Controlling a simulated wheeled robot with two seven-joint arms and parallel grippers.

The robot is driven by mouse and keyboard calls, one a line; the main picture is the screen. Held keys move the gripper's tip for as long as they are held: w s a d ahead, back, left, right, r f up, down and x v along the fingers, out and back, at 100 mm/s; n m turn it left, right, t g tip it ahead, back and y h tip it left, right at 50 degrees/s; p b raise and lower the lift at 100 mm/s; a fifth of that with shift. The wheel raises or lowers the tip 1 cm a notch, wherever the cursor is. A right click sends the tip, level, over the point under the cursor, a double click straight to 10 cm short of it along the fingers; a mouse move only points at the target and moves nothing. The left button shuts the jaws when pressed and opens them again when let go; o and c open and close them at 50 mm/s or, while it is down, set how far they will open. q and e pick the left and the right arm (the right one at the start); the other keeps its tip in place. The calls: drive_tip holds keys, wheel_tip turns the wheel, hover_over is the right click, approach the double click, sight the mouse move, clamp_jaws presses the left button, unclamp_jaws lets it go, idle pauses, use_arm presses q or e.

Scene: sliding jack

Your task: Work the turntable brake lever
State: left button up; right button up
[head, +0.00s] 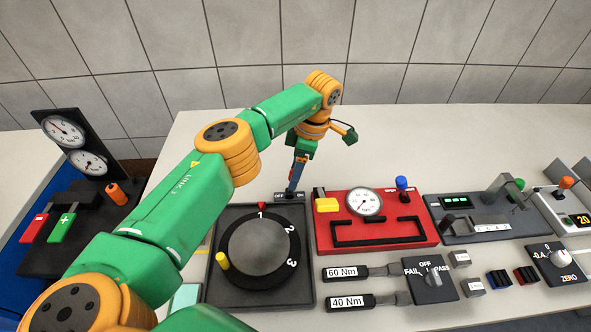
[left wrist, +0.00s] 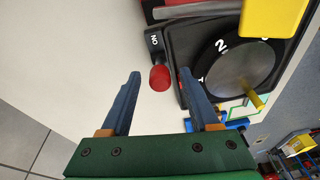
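The turntable (head: 258,247) is a round grey disc with numbers 1, 2 and 3 on a black base; a red pointer (head: 262,206) sits by the 1. A yellow peg (head: 222,261) stands at its left edge. The brake lever's red knob (left wrist: 160,78) shows beside the ON mark in the left wrist view; in the head view my gripper hides it. My left gripper (head: 292,189) is above the OFF/ON plate (head: 299,195) at the turntable's back edge. In the wrist view its fingers (left wrist: 160,78) are apart, with the knob between the fingertips in the picture; no contact shows. My right gripper is out of view.
A red panel (head: 330,245) with a gauge and a yellow block (head: 327,205) stands right of the turntable. Two torque tools (head: 348,272) lie in front of it. Gauges (head: 65,131) stand at far left. The white bench behind the turntable is clear.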

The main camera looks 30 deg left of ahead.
use_arm(q)
drive_tip(key=v, duration=0.4)
drive_tip(key=shift+r+b, duration=0.35)
drive_tip(key=shift+r, duration=0.05)
drive_tip(key=p+v, duration=0.2)
drive_tip(key=p, duration=0.2)
drive_tip(key=shift+d+r+p, duration=0.1)
drive_tip(key=shift+r+p, duration=0.1)
drive_tip(key=shift+p, duration=0.1)
